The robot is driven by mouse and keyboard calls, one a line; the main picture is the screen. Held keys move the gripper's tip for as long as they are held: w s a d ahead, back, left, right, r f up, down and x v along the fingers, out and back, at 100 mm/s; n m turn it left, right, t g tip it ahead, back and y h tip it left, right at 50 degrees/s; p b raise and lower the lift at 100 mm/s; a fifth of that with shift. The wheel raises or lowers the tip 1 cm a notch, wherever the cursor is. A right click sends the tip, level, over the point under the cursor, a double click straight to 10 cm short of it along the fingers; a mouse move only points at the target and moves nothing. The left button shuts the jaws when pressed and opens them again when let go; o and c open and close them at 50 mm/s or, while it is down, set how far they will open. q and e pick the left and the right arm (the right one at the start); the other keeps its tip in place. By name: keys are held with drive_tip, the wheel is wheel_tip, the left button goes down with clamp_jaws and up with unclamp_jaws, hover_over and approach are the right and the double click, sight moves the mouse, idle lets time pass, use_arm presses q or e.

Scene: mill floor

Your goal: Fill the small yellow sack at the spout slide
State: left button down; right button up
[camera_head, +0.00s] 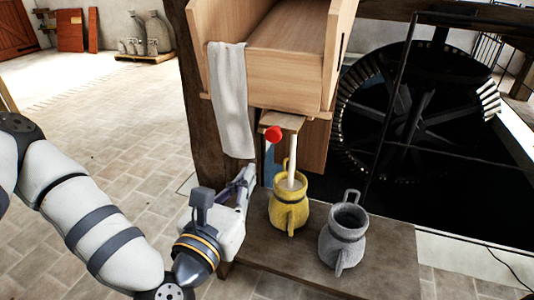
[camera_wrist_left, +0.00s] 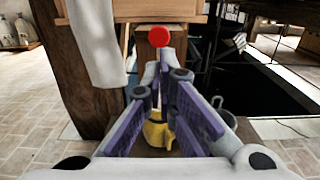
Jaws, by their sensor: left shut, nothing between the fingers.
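The small yellow sack (camera_head: 288,214) stands upright on a low wooden bench, its open mouth under the spout. A pale stream (camera_head: 292,162) runs from the spout (camera_head: 291,121) into its mouth, and pale fill shows there. The slide's red knob (camera_head: 274,134) sticks out at the spout; it also shows in the wrist view (camera_wrist_left: 159,37). My left gripper (camera_head: 248,172) is shut and empty, left of the yellow sack and below the knob, apart from the knob. In the wrist view its fingers (camera_wrist_left: 160,75) partly hide the sack (camera_wrist_left: 157,133). My right gripper is out of view.
A grey sack (camera_head: 343,236) stands right of the yellow one on the bench (camera_head: 392,248). A pale cloth (camera_head: 231,102) hangs from the wooden chute (camera_head: 283,80). A dark post stands behind, and a large gear wheel (camera_head: 420,115) is at right. The floor at left is open.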

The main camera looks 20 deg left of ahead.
sight(273, 136)
use_arm(q)
drive_tip(key=w, duration=1.2)
drive_tip(key=shift+d, duration=0.25)
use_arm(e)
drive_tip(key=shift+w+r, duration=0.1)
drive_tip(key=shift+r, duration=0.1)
